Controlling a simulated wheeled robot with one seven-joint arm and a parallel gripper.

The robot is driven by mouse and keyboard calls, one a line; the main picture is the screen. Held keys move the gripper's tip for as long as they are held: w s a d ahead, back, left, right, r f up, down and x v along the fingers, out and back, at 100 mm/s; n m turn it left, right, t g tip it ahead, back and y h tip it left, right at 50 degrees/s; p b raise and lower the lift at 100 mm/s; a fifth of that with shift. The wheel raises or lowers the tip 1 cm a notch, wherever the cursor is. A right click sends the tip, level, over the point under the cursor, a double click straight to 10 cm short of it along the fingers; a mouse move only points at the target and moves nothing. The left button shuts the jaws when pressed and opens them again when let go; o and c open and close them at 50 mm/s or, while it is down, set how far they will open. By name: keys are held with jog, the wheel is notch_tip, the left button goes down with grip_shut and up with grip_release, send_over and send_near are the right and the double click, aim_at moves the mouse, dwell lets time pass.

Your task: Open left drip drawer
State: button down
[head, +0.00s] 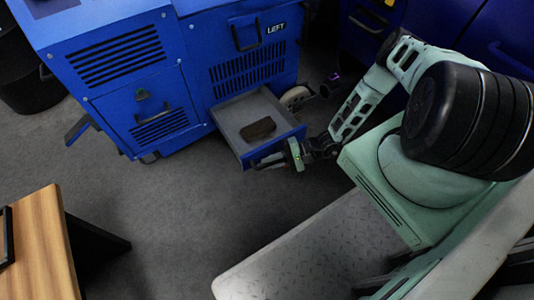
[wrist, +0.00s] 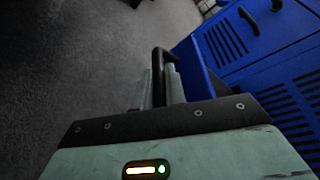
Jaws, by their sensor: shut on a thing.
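The left drip drawer (head: 231,112) is a grey tray with a blue front, low on the blue cabinet (head: 185,50) marked LEFT. It stands pulled out, and a dark brown patch (head: 259,128) lies on its floor. My gripper (head: 284,160) is at the drawer's front, shut on its dark handle (head: 268,163). In the wrist view the handle (wrist: 159,60) passes between my two fingers (wrist: 160,85), with the blue drawer front (wrist: 190,62) just to the right. The far part of the handle is partly hidden by the fingers.
A wooden table (head: 45,240) stands at the lower left. A small wheel (head: 296,97) is by the cabinet's right corner. Another blue cabinet (head: 470,35) is at the upper right. Grey floor (head: 160,220) in front of the drawer is clear.

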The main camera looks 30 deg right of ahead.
jog(key=shift+s, duration=0.25)
jog(key=c, duration=1.5)
grip_release()
jog(key=shift+o, duration=0.2)
jog(key=shift+d, duration=0.1)
jog(key=p+v, duration=0.3)
jog(key=v, duration=1.4)
jog(key=shift+s+d+r, duration=0.1)
